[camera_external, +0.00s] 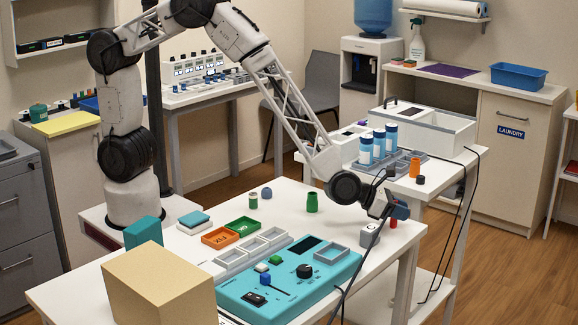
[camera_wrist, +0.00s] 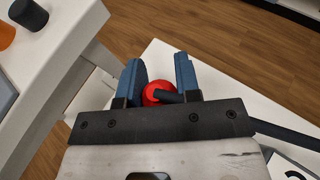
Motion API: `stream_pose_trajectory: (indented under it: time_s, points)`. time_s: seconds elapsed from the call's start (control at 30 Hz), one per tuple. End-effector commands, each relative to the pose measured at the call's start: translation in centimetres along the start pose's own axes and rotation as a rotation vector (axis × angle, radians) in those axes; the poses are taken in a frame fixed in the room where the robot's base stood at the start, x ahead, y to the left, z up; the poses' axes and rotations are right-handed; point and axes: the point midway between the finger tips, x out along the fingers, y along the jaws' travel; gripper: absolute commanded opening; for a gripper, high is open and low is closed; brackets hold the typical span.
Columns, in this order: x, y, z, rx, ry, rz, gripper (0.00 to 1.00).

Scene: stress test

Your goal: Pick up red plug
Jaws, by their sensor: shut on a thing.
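The red plug (camera_wrist: 153,92) sits between the two blue fingers of my gripper (camera_wrist: 160,76) in the wrist view. A dark bar on the plug partly covers its top. The fingers are shut on it. In the external view, my gripper (camera_external: 399,210) is low over the right end of the white table, and the red plug (camera_external: 393,223) shows just below it. I cannot tell whether the plug touches the tabletop.
A grey block (camera_external: 369,235) stands close to the left of my gripper. A black cable (camera_external: 350,268) hangs from the wrist. The table's right edge is close.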

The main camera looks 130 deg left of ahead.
Motion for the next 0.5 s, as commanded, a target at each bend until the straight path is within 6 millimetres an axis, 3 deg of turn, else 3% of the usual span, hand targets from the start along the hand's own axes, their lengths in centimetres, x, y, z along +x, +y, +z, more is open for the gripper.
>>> stream_pose_trajectory:
  time_s: [0.27,0.5]
  points:
    - [-0.4,0.0,1.0,-0.001,-0.001,0.0,0.07]
    - [-1.5,0.0,3.5,-0.001,-0.002,0.0,0.07]
